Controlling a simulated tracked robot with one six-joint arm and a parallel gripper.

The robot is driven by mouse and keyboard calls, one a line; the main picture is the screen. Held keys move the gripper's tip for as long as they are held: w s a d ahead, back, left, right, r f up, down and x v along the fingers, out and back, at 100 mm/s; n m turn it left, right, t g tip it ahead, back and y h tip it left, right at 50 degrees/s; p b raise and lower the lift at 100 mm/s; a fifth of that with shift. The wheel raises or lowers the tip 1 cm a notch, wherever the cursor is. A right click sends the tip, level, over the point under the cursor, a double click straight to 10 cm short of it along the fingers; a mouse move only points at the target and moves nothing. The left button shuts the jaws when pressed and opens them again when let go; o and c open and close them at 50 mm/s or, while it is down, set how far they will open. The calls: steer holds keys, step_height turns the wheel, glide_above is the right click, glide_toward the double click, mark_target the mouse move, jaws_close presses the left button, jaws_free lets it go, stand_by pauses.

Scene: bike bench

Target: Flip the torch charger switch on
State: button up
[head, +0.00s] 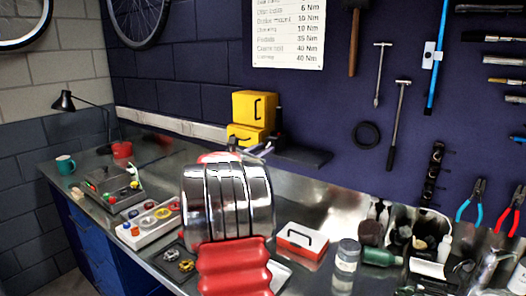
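I cannot pick out the torch charger or its switch for sure. A grey box with coloured knobs (113,188) sits at the left of the bench, and a white tray with coloured round parts (150,222) lies in front of it. My chrome and red arm fills the lower middle and covers part of the bench behind it. The small end of my gripper (248,150) just shows above the arm, in front of the yellow boxes. Its fingers are mostly hidden, so I cannot see whether it is open or holds anything.
The metal bench (335,200) runs along the dark blue wall. Yellow boxes (252,108) stand at the back. A red and white case (301,240), a clear jar (346,258) and several bottles crowd the right. A teal mug (65,164) and a black lamp (64,102) stand far left.

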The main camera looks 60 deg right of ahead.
mark_target(268, 144)
steer(key=shift+c, duration=0.6)
jaws_close()
steer(key=shift+a+r+y, duration=0.1)
steer(key=shift+r+y, duration=0.15)
steer(key=shift+y, duration=0.25)
steer(key=shift+r+t+y, duration=0.15)
steer(key=shift+r+y, duration=0.3)
steer(key=shift+y, duration=0.5)
steer(key=shift+r+t+y, duration=0.15)
steer(key=shift+r+y, duration=0.3)
steer(key=shift+y, duration=0.5)
steer(key=shift+d+r+m+y, duration=0.15)
steer(key=shift+d+r+y, duration=0.2)
steer(key=shift+y, duration=0.6)
steer(key=shift+d+r+m+y, duration=0.15)
steer(key=shift+r+y, duration=0.25)
steer(key=shift+y, duration=0.55)
steer(key=shift+s+d+r+y, duration=0.1)
steer(key=shift+d+r+y, duration=0.1)
steer(key=shift+y, duration=0.5)
steer(key=shift+o, duration=0.6)
jaws_free()
steer(key=shift+a, duration=0.1)
